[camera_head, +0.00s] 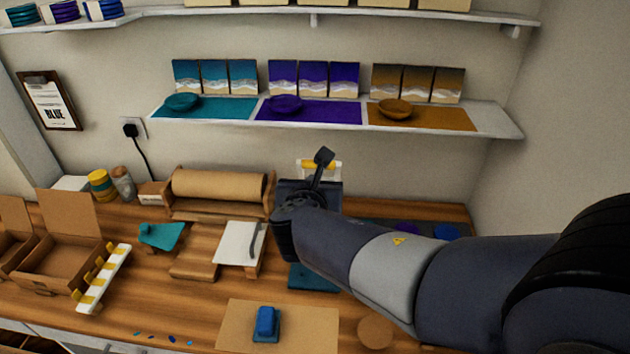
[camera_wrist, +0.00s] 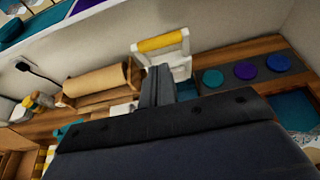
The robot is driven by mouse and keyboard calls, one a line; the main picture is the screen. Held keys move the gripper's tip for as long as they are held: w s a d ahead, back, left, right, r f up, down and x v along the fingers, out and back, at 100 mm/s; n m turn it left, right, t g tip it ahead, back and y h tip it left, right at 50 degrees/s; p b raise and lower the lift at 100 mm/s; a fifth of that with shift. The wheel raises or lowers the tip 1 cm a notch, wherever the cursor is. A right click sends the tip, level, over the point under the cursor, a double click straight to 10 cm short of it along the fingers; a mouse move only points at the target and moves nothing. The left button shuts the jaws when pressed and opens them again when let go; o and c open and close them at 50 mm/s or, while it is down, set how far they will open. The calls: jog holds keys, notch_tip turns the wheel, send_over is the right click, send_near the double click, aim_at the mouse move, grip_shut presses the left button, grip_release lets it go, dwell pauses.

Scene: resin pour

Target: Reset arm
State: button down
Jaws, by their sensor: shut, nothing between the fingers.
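My arm reaches in from the right in the head view, held above the wooden worktable (camera_head: 195,290). My gripper (camera_head: 323,158) is at its end, over the back middle of the table and in front of the wall, below the shelf of coloured mats. In the wrist view my gripper (camera_wrist: 158,85) shows as dark fingers close together, with nothing between them. They point toward a white stand with a yellow roller (camera_wrist: 163,42), which is partly hidden behind my gripper in the head view. I cannot tell the exact gap between them.
A brown paper roll (camera_head: 215,187) stands left of my gripper. A blue block (camera_head: 265,322) rests on a brown sheet at the front. Open cardboard boxes (camera_head: 65,262) are at the left. The shelf (camera_head: 490,122) with bowls and panels hangs above. Coloured discs (camera_wrist: 245,70) lie at the back right.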

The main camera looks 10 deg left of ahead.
jog(key=v, duration=0.2)
jog(key=r+v, duration=0.1)
jog(key=v, duration=0.2)
jog(key=shift+w, duration=0.15)
jog(key=shift+w, duration=0.1)
